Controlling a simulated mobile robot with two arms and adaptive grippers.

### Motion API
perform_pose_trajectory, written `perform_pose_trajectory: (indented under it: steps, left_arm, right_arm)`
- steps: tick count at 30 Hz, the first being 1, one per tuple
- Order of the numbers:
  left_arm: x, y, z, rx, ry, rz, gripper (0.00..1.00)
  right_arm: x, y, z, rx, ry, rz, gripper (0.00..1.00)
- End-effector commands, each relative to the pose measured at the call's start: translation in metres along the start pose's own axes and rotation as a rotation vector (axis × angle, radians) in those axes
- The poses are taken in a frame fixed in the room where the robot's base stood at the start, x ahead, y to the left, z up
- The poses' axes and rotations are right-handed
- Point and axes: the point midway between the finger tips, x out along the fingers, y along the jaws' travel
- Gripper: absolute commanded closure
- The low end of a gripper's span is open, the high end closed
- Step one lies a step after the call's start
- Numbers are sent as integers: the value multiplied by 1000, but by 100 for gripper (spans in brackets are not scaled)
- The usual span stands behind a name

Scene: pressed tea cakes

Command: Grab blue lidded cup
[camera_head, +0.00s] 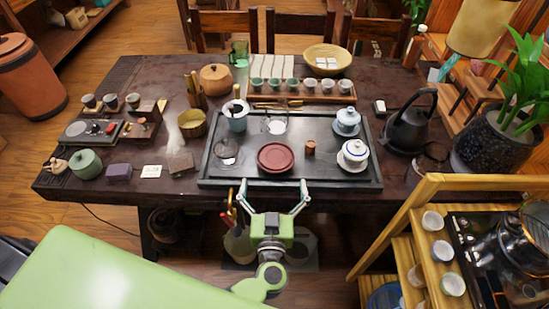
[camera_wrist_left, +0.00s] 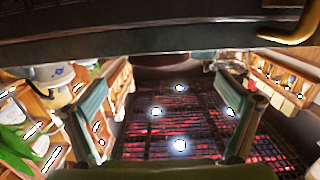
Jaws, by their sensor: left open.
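A pale blue lidded cup (camera_head: 346,122) stands upright at the right back of the dark tea tray (camera_head: 330,180). A white lidded cup with blue trim (camera_head: 353,155) stands in front of it on the tray. My left gripper (camera_head: 274,185) is open and empty at the tray's front edge, left of and nearer than both cups. In the left wrist view the open fingers (camera_wrist_left: 158,88) show with nothing between them. My right gripper is not in view.
A round red tea cake (camera_head: 275,157) lies on the tray just beyond my left gripper. A small brown cup (camera_head: 310,148) stands beside it. A dark kettle (camera_head: 408,128) is right of the tray. A wooden shelf stand (camera_head: 392,235) fills the lower right.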

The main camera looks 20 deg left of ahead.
Motion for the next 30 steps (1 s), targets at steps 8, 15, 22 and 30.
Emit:
perform_pose_trajectory:
  steps: [8,15,22,30]
  left_arm:
    - [45,0,-1,2,2,0,1]
    - [66,1,0,5,4,1,1]
    - [96,2,2,3,3,2,1]
    - [100,2,3,3,0,3,1]
  right_arm:
    - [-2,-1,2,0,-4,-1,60]
    - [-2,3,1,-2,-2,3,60]
    - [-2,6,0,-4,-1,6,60]
    - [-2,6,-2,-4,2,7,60]
